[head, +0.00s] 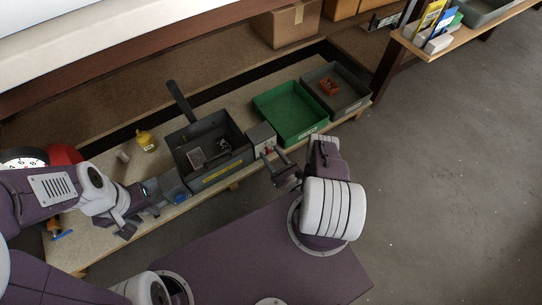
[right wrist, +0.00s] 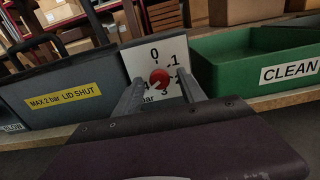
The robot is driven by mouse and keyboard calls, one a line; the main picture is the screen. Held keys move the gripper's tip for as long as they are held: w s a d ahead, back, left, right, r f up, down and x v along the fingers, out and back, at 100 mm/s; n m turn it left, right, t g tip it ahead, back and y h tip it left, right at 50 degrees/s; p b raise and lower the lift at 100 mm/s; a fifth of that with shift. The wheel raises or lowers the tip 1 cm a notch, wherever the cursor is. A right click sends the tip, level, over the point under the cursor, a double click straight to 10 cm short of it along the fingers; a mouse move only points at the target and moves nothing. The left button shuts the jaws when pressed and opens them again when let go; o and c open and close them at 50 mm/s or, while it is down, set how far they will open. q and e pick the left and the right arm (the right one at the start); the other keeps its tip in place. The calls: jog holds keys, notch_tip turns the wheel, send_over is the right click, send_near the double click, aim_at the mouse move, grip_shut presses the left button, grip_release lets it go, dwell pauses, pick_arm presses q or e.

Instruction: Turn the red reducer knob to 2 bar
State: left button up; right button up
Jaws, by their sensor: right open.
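The red reducer knob (right wrist: 159,79) sits on a white dial plate (right wrist: 143,62) marked 0 at the top, 1 and 2 down the right, 3 and 4 lower down, with "bar" at lower left. A pale mark shows at the knob's lower left; its exact reading is unclear. In the head view the knob (head: 269,149) is small on the front of a grey box (head: 261,136). My right gripper (right wrist: 161,92) is open, its fingers to the left and right of the knob, with no clear contact. My left gripper (head: 135,218) is over the bench's left front; its jaw opening is unclear.
A dark bin (head: 215,170) labelled "MAX 2 bar LID SHUT" stands left of the box, with its lid raised. A green "CLEAN" bin (head: 290,112) stands to the right, then a grey bin (head: 338,90) with orange parts. A yellow bottle (head: 146,141) stands at the left.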

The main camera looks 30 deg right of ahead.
jog(key=shift+w, duration=0.2)
grip_shut()
jog(key=shift+n, duration=0.3)
